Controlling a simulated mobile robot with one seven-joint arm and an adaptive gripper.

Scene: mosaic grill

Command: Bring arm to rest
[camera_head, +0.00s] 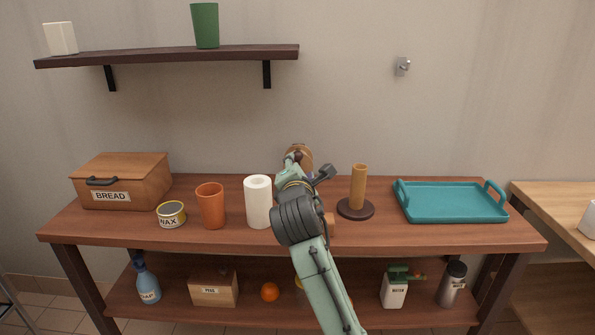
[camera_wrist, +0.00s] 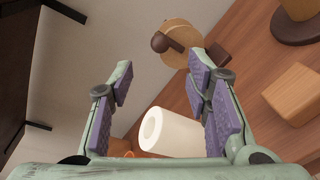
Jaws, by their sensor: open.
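My gripper (camera_wrist: 158,78) is open in the wrist view, its purple-padded fingers spread wide with nothing between the pads. In the head view my arm reaches up over the middle of the table, and its links largely hide the gripper. The white paper roll (camera_head: 258,203) stands upright just left of my arm; it also shows low between the fingers in the wrist view (camera_wrist: 176,134), apart from the pads. A round wooden thing (camera_head: 299,155) is partly hidden behind my wrist; it lies beyond the right finger in the wrist view (camera_wrist: 180,40).
On the table (camera_head: 130,228) are a bread box (camera_head: 125,182), wax tin (camera_head: 171,214), orange cup (camera_head: 210,206), upright wooden holder (camera_head: 359,188) and teal tray (camera_head: 452,201). A wooden block (camera_wrist: 295,93) lies right of the gripper. A wall shelf (camera_head: 165,56) hangs upper left.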

